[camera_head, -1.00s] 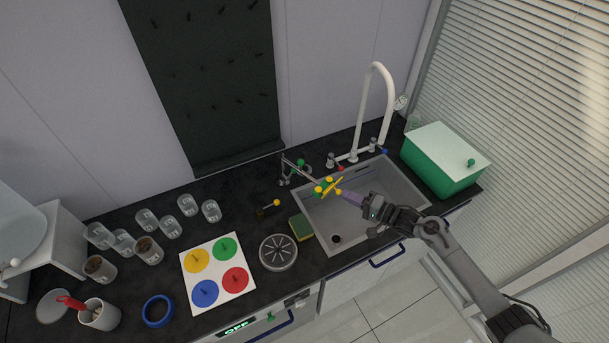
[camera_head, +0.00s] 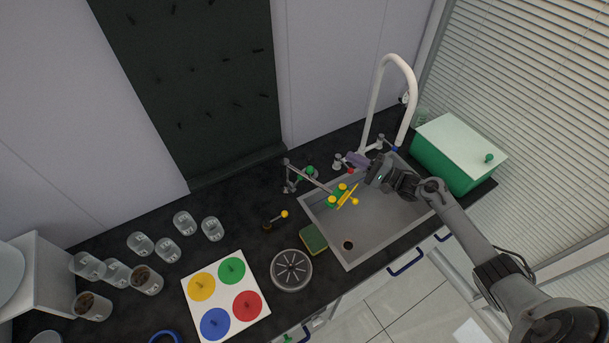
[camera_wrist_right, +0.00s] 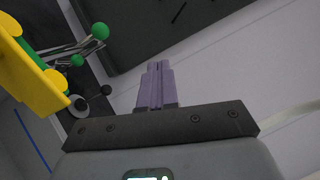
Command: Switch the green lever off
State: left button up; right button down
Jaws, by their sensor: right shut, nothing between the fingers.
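A green-knobbed lever (camera_head: 309,171) sits on a metal fitting at the back edge of the counter, left of the sink. In the right wrist view its round green knob (camera_wrist_right: 99,31) shows at upper left, with a smaller green piece below it. My right gripper (camera_head: 350,159) is over the back of the sink. Its purple fingers are shut and empty, pointing left toward the lever, with a gap between. The shut fingertips (camera_wrist_right: 158,67) also show in the wrist view. My left gripper is not in view.
A yellow and green piece (camera_head: 347,197) is on the metal arm over the sink (camera_head: 385,222). A white tap (camera_head: 370,105) with red and blue knobs stands close behind my gripper. A green box (camera_head: 450,165) is at the right, a sponge (camera_head: 313,239) left of the sink.

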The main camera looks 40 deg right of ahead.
notch_tip(320, 180, down, 19)
jog(key=b, duration=1.8)
jog(key=shift+s+a+r+b+x, duration=0.1)
jog(key=shift+s+a+b+x, duration=0.45)
jog(key=shift+x, duration=1.65)
jog(key=shift+w+a+r+b+x, duration=0.15)
jog(key=shift+b+x, duration=0.9)
jog(key=shift+x, duration=1.15)
jog(key=shift+s+a+b+x, duration=0.3)
jog(key=shift+b+x, duration=0.5)
jog(key=shift+x, duration=1.4)
jog(key=shift+w, duration=0.1)
